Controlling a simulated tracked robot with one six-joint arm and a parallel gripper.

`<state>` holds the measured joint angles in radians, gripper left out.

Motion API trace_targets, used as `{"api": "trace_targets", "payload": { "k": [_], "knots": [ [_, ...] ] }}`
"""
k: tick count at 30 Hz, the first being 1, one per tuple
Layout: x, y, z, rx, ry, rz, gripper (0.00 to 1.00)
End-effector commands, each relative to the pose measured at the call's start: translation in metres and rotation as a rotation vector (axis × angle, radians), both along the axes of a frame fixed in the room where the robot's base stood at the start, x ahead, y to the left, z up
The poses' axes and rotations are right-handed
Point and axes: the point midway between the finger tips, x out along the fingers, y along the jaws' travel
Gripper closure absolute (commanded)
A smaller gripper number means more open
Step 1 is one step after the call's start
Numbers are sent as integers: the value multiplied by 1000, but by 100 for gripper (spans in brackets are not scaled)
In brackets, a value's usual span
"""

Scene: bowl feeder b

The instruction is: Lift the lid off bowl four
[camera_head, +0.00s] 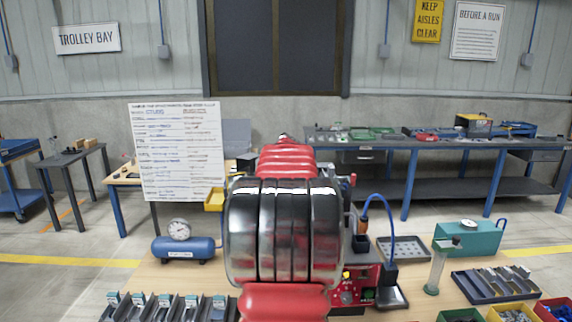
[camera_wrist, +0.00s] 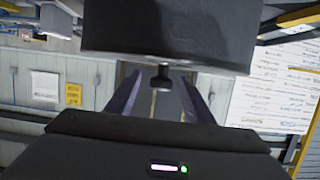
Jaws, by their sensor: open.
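In the wrist view, which is upside down, a broad dark grey body (camera_wrist: 165,35) fills the upper middle. A small dark knob (camera_wrist: 160,77) on a short stem sticks out of it. It looks like a lid with its knob, but no label shows which bowl it belongs to. My gripper (camera_wrist: 160,88) is open, with one finger on each side of the knob. A gap shows on both sides, and nothing is gripped. In the head view the middle is blocked, so I cannot make out my gripper, the lid or bowl four there.
On the bench in the head view, a blue tank with a gauge (camera_head: 184,248) stands left. A red control box (camera_head: 352,290), a tall clear cylinder (camera_head: 437,270), a teal case (camera_head: 470,238) and a slotted dark tray (camera_head: 497,283) stand right. A dark slotted rack (camera_head: 165,308) is front left.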

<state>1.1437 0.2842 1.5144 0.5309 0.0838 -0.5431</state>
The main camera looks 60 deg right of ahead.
Motion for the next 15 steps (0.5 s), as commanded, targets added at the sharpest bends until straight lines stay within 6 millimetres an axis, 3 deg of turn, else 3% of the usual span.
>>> {"api": "trace_targets", "payload": {
  "k": [15],
  "knots": [
    [0,0,0,0,0,0,55]
  ]
}}
